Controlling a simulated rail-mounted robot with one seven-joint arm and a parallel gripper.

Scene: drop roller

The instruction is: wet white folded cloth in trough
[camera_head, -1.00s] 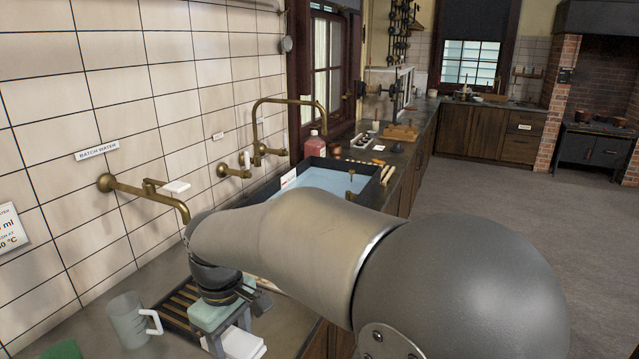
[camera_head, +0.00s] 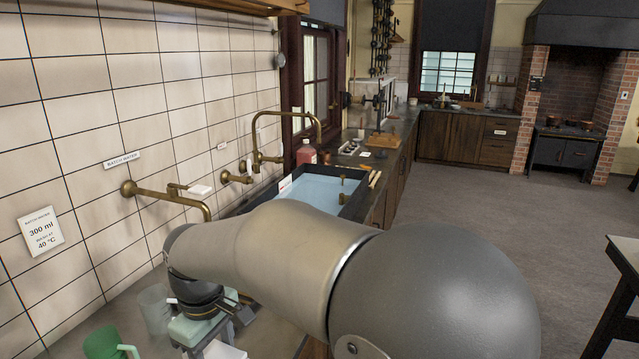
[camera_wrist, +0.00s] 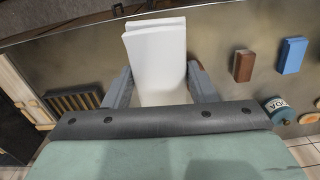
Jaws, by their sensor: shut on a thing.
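My gripper (camera_wrist: 161,82) is shut on a white folded cloth (camera_wrist: 155,42), whose folded layers stick out beyond the two grey fingers in the wrist view. In the head view only a white corner of the cloth (camera_head: 222,350) shows at the bottom edge, below my gripper's pale green body. The trough (camera_head: 352,207) is a black-rimmed basin holding light blue liquid, behind my forearm along the tiled wall. My forearm hides its near part. The cloth is outside the trough, on the near side.
A clear jug (camera_head: 155,310) and a green mug (camera_head: 104,343) stand left of my gripper. Brass taps (camera_head: 165,196) project from the wall. A slatted rack (camera_wrist: 75,101), brown block (camera_wrist: 244,66), blue block (camera_wrist: 291,55) and labelled jar (camera_wrist: 279,110) lie around the cloth in the wrist view.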

